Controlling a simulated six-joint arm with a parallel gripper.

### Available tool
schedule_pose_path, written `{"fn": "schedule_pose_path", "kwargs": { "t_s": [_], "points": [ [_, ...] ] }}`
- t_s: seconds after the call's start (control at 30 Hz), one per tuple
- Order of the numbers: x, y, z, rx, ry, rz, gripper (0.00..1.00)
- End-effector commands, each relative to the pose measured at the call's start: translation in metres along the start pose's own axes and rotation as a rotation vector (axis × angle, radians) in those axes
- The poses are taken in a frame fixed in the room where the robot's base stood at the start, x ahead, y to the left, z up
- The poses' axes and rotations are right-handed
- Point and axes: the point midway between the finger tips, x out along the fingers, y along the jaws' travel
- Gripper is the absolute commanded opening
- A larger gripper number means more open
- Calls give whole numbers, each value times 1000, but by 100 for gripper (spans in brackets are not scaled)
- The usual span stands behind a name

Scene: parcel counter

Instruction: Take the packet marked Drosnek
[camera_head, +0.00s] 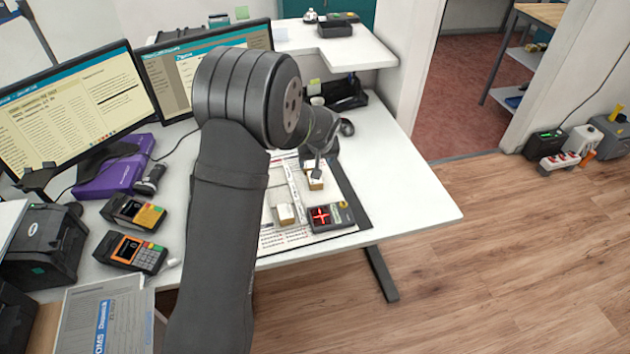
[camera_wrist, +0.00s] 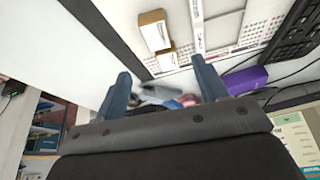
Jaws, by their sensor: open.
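Two small whitish box-shaped packets lie on the printed mat on the desk. In the head view one packet (camera_head: 315,184) is right below my gripper (camera_head: 318,170), and the other packet (camera_head: 285,213) is nearer, to the lower left. The wrist view shows a white-and-brown packet (camera_wrist: 153,31) at the top and a smaller-looking one (camera_wrist: 167,61) between and beyond my fingertips (camera_wrist: 161,68). The fingers are apart with nothing held. I cannot read the name Drosnek on either packet.
A dark device with a lit red cross (camera_head: 322,216) sits at the mat's near edge. A white strip (camera_wrist: 197,25) runs across the mat beside the packets. Two card terminals (camera_head: 133,253) and a purple box (camera_head: 112,176) are to the left. The desk's right end is clear.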

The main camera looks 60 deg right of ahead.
Motion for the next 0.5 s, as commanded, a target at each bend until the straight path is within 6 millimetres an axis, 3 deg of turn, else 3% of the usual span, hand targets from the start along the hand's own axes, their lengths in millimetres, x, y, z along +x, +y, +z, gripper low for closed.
{"fn": "schedule_pose_path", "kwargs": {
  "t_s": [0.23,0.5],
  "points": [
    [48,0,1,-2,-2,-1,66],
    [69,0,0,-1,0,0,66]
  ]
}}
